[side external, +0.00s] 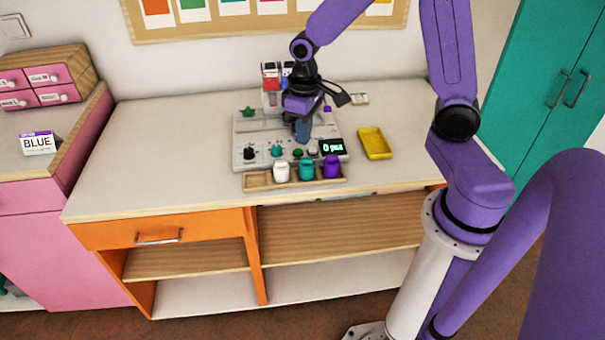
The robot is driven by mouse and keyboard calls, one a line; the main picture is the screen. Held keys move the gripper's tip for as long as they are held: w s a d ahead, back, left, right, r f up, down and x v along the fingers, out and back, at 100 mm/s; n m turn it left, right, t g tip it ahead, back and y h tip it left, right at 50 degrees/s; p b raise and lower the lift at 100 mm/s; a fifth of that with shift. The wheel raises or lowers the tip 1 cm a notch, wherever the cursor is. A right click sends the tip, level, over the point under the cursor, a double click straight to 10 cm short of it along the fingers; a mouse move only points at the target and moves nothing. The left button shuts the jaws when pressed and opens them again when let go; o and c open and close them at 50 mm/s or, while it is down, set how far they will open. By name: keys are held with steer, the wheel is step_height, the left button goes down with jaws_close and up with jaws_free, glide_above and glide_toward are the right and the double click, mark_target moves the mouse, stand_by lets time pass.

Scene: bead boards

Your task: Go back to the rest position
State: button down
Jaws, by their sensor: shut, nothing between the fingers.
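My gripper (303,130) is above the grey panel at the back middle of the table, pointing down. Its fingers are shut with nothing between them. Whether the tips touch the panel I cannot tell. The grey panel (243,128) carries dark and green knobs along its front and a small black display (332,147) with glowing characters. My gripper and wrist hide part of the panel and of what stands behind it.
A wooden tray (257,184) with white (281,171), teal (306,168) and purple (331,166) jars lies in front of the panel. A yellow tray (375,144) is to the right. The table's left side is clear.

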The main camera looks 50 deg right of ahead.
steer(key=s+a+r+n, duration=0.2)
steer(key=s+n, duration=0.1)
steer(key=s, duration=0.4)
steer(key=s+a+r+n, duration=0.2)
steer(key=s+n, duration=0.1)
steer(key=s, duration=0.4)
steer(key=s+a+r+n, duration=0.2)
steer(key=s+n, duration=0.2)
steer(key=s, duration=0.3)
steer(key=shift+s+r, duration=0.25)
steer(key=shift+s, duration=0.1)
